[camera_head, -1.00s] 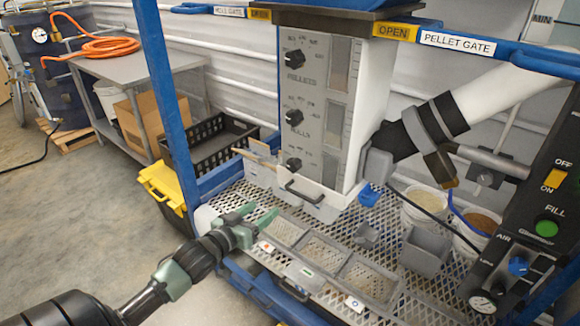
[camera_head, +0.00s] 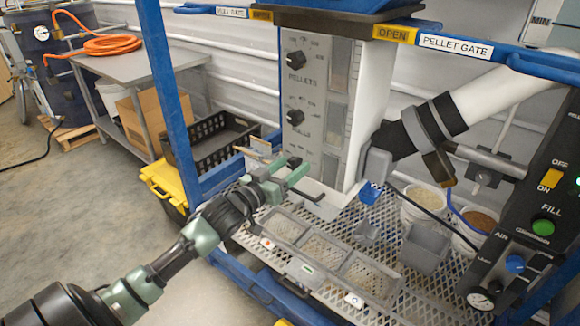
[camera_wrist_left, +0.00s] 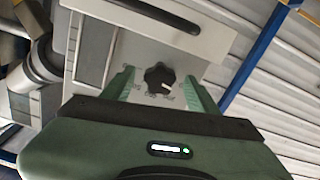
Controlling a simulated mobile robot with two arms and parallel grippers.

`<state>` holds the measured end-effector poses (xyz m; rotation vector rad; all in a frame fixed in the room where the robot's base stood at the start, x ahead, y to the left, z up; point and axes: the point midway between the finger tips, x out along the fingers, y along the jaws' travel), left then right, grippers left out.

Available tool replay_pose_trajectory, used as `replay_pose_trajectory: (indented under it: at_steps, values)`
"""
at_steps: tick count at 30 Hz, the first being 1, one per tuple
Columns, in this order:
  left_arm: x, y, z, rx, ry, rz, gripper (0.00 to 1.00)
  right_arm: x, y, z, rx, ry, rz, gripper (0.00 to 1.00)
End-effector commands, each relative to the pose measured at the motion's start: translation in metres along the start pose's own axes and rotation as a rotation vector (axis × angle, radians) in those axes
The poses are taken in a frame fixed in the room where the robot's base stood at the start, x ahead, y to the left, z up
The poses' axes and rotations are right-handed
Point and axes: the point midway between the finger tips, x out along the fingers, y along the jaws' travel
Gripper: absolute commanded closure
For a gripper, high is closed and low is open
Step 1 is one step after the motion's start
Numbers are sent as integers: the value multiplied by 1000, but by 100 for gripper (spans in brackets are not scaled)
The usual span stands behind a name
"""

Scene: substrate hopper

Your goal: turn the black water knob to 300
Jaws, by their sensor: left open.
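The grey control panel (camera_head: 311,105) carries black knobs on its front. The pellets knob (camera_head: 296,59) and the knob below it (camera_head: 294,117) show clear. The lowest knob, likely the water knob, is hidden in the head view behind my left gripper (camera_head: 299,170). The left wrist view shows a black knob (camera_wrist_left: 159,77) with a white pointer mark, between my open left fingers. The fingers stand to either side of it, and I cannot tell whether they touch it. The dial numbers around it are too small to read. My right gripper is not in view.
A black panel handle (camera_wrist_left: 155,13) lies beyond the knob in the wrist view. Below the panel is a mesh shelf (camera_head: 400,293) with sample trays (camera_head: 322,248) and a grey scoop bin (camera_head: 425,247). A blue post (camera_head: 164,90) rises left of the panel.

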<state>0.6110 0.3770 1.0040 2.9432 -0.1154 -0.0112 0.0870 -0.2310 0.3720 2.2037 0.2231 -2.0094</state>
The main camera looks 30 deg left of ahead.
Motion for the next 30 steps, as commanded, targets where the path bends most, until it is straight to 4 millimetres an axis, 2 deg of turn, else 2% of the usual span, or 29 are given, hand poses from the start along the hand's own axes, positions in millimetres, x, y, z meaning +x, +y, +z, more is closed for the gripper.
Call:
replay_pose_trajectory:
  at_steps: [5,8,9,12,20,30]
  values:
    - [0,0,0,0,0,0,41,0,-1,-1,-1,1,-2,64]
    - [0,0,0,0,0,0,66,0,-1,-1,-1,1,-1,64]
    - [0,0,0,0,0,0,77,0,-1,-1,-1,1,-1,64]
    - [0,0,1,0,-1,0,100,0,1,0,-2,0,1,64]
    - [0,0,0,26,-1,0,100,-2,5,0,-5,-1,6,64]
    - [0,0,-1,228,-2,0,100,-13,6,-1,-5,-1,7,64]
